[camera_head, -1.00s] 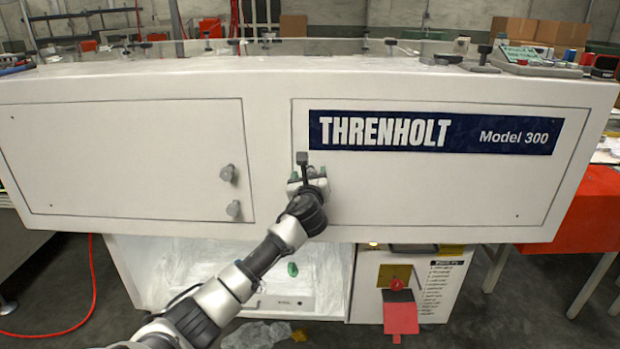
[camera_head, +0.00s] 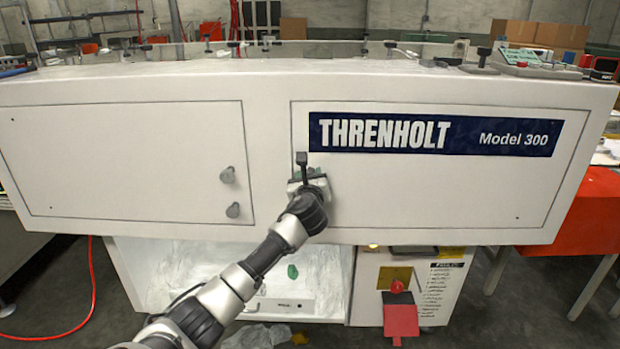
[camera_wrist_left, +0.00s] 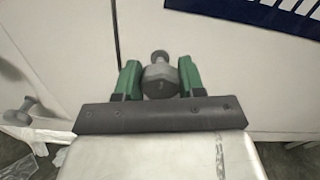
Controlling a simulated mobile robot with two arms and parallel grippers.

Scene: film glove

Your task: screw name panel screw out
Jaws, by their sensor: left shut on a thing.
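The white machine's right panel (camera_head: 420,190) carries a dark blue name plate reading THRENHOLT Model 300 (camera_head: 435,133). My left gripper (camera_head: 307,176) is at the left edge of this panel, below and left of the name plate. In the left wrist view its two green-padded fingers (camera_wrist_left: 158,82) are shut on a grey faceted screw knob (camera_wrist_left: 160,78). A smaller rounded part of the screw shows beyond the knob, towards the panel. In the head view the knob is mostly hidden by my wrist. My right gripper is not in view.
The left panel (camera_head: 120,160) has two grey knobs (camera_head: 230,192) at its right edge. Below is an open white compartment (camera_head: 330,265) with a green scrap (camera_head: 292,271). A red hose (camera_head: 85,290) lies on the floor.

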